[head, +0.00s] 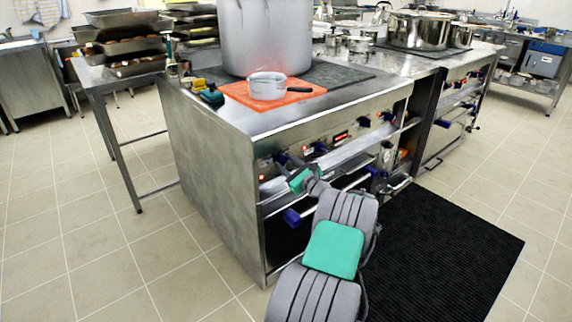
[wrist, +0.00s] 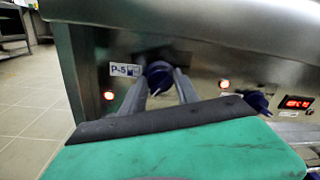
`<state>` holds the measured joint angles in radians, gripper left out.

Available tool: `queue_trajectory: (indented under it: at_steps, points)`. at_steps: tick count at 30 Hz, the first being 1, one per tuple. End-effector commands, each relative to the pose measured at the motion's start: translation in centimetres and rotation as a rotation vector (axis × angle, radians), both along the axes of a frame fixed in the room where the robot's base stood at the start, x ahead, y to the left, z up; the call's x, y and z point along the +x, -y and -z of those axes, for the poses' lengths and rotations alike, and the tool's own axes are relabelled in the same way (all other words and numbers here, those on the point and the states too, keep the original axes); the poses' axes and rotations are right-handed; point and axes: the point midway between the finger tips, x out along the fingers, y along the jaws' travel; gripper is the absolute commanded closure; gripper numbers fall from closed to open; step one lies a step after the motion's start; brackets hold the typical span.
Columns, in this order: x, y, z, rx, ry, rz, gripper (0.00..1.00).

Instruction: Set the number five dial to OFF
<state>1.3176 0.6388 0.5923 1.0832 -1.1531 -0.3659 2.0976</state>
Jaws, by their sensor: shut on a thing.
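The number five dial (wrist: 159,76) is a dark blue knob on the steel front panel, beside a label reading P-5 (wrist: 125,71). A pale pointer mark shows on its lower part. My gripper (wrist: 161,84) has its two grey fingers on either side of the dial, shut on it. In the head view my gripper (head: 284,160) reaches the left end of the stove's front panel, and my arm hides most of the dial there. A red light (wrist: 109,95) glows at the dial's lower left.
Another blue dial (wrist: 256,101), a second red light (wrist: 223,85) and a red digital display (wrist: 297,102) sit to the right. A blue-ended oven handle (head: 292,217) is below. A large stockpot (head: 262,38) and a small saucepan (head: 266,86) stand on top.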

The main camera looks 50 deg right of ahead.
Motion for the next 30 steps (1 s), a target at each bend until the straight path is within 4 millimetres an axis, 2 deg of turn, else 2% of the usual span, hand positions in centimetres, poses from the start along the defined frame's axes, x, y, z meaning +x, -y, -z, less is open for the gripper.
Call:
queue_trajectory:
  at_steps: [30]
  points:
    - [-0.01,-0.03,0.77,-0.89,-0.2,0.0,1.0]
